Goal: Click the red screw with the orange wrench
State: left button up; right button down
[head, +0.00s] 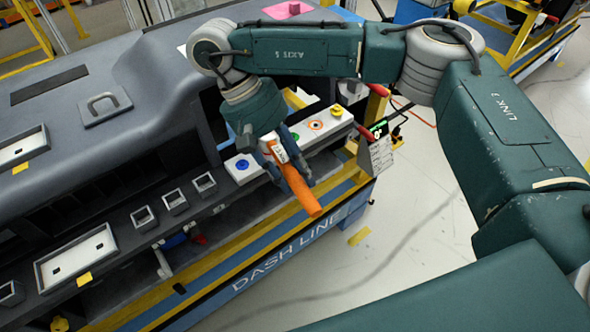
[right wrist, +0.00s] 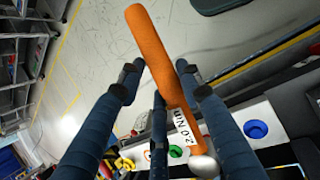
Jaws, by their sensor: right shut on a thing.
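My right gripper (head: 292,180) is shut on the orange wrench (head: 306,198), above the front edge of the dashboard module. In the right wrist view the wrench (right wrist: 152,48) lies between the fingers, with a white "2.0 N·m" label and a rounded grey head (right wrist: 204,166). A white panel (head: 262,160) holds a blue screw (head: 243,164), a red-orange ringed screw (head: 315,125) and a yellow one (head: 337,111). The gripper is left of the red screw in the head view, and the wrench head is hidden there. The blue screw (right wrist: 256,129) also shows in the right wrist view. My left gripper is not in view.
The grey dashboard (head: 130,110) fills the left, with several square sockets and a white-framed tray (head: 76,257) along its front. A green-lit box (head: 379,128) with a label hangs at the panel's right end.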

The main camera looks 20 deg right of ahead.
jog(key=shift+s+a+f+m+g+y+b, duration=0.15)
jog(key=shift+a+m+g+y+b, duration=0.15)
jog(key=shift+a+m, duration=0.65)
dwell(2.0)
jog(key=shift+d+n, duration=0.45)
jog(key=shift+n, duration=0.1)
